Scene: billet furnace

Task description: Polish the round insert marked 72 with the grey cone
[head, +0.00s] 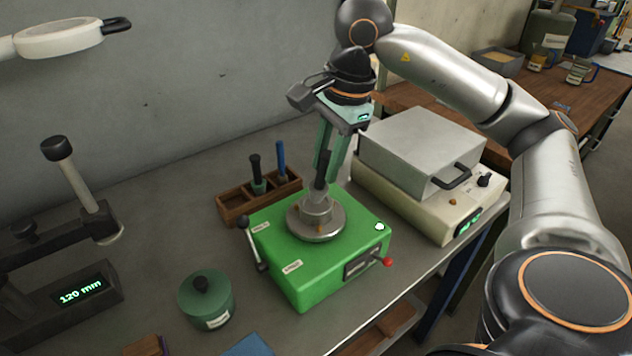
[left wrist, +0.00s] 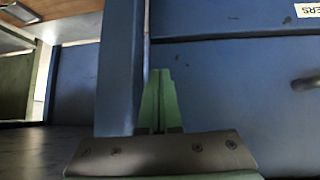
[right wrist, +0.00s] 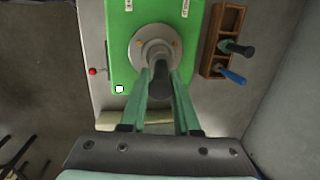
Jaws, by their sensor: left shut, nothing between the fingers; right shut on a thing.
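My right gripper (head: 322,178) is above the green machine (head: 315,276), fingers pointing down. It is shut on a dark handle (head: 320,168), which also shows between the fingers in the right wrist view (right wrist: 160,82). Below the handle is a grey stepped round piece (head: 316,208) on the steel disc (head: 318,235) on top of the machine. I cannot tell where the held tool's grey cone ends and the insert begins. No 72 marking is readable. My left gripper (left wrist: 160,112) is shut and empty, in front of a blue cabinet; it is outside the head view.
A wooden rack (head: 236,207) with green- and blue-handled tools stands behind the machine. A cream unit with a grey box (head: 415,150) is at right. A green lidded jar (head: 206,300) and a 120 mm display gauge (head: 75,292) are at left. Bench between is clear.

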